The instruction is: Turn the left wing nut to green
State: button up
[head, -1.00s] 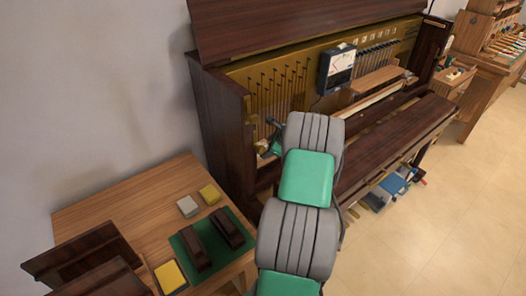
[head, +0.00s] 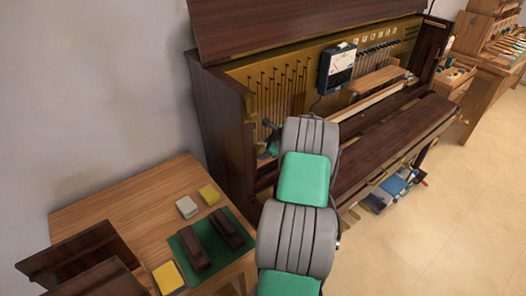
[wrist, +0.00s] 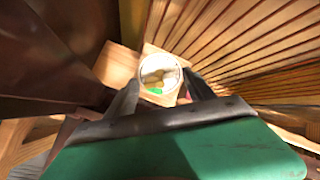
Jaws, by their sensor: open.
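In the wrist view my gripper (wrist: 160,92) is open, with one dark finger on either side of a round pale dial (wrist: 160,73). The dial has a small green patch at its lower edge and a brassy, rounded shape in its middle, which may be the left wing nut. I cannot tell whether the fingers touch it. The dial sits on a light wooden block (wrist: 118,66). In the head view my gripper (head: 268,138) is at the left end of the open piano (head: 226,115), and my arm hides much of that area.
Stretched strings (wrist: 250,45) run close on the right in the wrist view, and a dark panel (wrist: 45,60) stands on the left. In the head view a meter (head: 337,66) stands further along the piano. A wooden table (head: 130,205) with several blocks is at the lower left.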

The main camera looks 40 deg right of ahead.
jog(key=shift+w+f+b, duration=0.3)
jog(key=shift+w+f, duration=0.05)
jog(key=shift+f, duration=0.1)
jog(key=shift+s+r+p, duration=0.4)
jog(key=shift+r+p, duration=0.1)
jog(key=shift+c, duration=0.3)
jog(key=c, duration=1)
jog(key=shift+r+m+p, duration=0.2)
jog(key=shift+m+p, duration=0.2)
jog(key=shift+p, duration=0.2)
jog(key=shift+m+p, duration=0.65)
jog(key=shift+m, duration=0.25)
jog(key=shift+f+m, duration=0.2)
jog(key=shift+m, duration=0.3)
